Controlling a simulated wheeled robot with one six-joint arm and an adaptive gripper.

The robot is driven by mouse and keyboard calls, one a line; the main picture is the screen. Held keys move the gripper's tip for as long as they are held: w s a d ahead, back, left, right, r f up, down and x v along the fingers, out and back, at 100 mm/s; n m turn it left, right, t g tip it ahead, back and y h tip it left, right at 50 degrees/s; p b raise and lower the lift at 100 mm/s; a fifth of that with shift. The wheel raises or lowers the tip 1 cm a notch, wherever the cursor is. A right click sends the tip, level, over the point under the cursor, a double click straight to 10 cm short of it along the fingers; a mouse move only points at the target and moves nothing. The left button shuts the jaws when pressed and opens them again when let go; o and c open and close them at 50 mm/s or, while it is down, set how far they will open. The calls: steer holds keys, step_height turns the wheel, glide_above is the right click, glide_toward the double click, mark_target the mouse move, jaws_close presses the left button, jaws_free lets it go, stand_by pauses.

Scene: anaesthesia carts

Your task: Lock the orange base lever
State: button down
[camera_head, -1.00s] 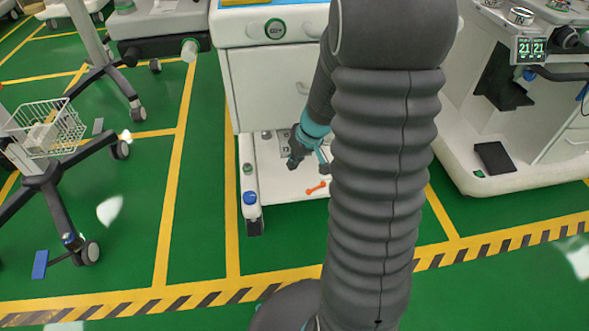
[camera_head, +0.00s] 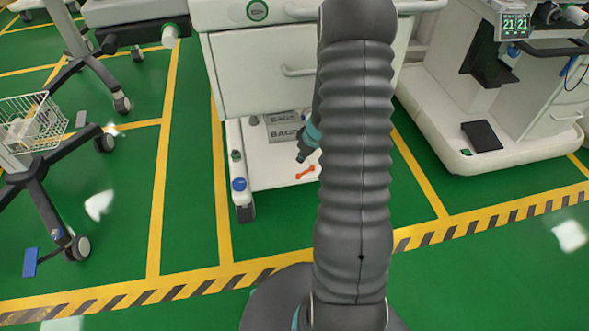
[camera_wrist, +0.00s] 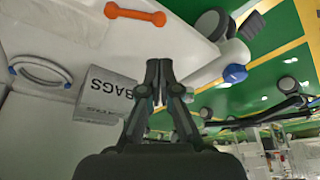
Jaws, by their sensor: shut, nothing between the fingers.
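The orange lever (camera_head: 305,173) lies on the white base shelf of the middle cart, near its front edge. In the wrist view the orange lever (camera_wrist: 135,14) shows at the top, above and left of my fingers. My gripper (camera_head: 301,157) is just behind and above the lever in the head view, apart from it. In the wrist view my gripper (camera_wrist: 160,68) has its fingertips together with nothing between them. My arm hides the right part of the cart's base.
A grey box marked BAGS (camera_wrist: 105,95) stands on the shelf beside my fingers. A blue-capped caster (camera_head: 240,192) is at the cart's front left corner. A wheeled stand with a wire basket (camera_head: 32,122) is at left. Another cart (camera_head: 440,130) stands at right. Green floor in front is clear.

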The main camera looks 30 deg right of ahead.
mark_target(305, 172)
steer(key=b+x, duration=0.1)
steer(key=x, duration=0.9)
steer(key=shift+w, duration=0.1)
